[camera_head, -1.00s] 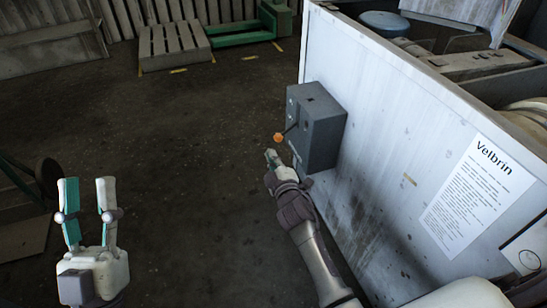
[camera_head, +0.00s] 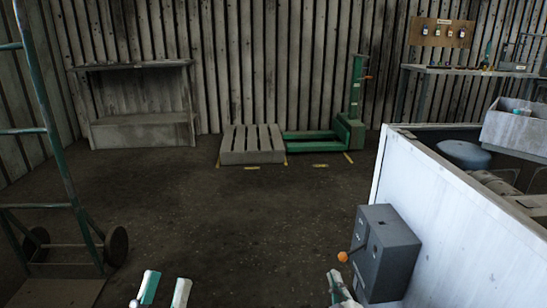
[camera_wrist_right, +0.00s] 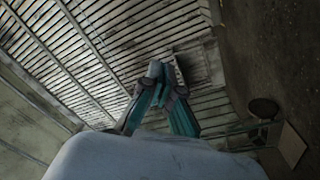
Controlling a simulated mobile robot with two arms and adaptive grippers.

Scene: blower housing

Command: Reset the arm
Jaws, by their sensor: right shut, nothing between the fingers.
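My right gripper (camera_head: 337,278) shows at the bottom of the head view, just below the orange knob (camera_head: 342,256) of a lever on a grey control box (camera_head: 390,262). A small gap seems to separate fingers and knob. In the right wrist view the fingers (camera_wrist_right: 160,70) are together and hold nothing. My left gripper (camera_head: 165,288) is at the bottom edge of the head view. Its two fingertips stand apart with nothing between them, and the rest is cut off.
The box is mounted on a large white housing (camera_head: 455,215) at right. A hand truck (camera_head: 62,165) stands at left. A pallet (camera_head: 252,145), a green lifter (camera_head: 345,132), a shelf (camera_head: 140,130) and a workbench (camera_head: 440,70) are at the back. The middle floor is clear.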

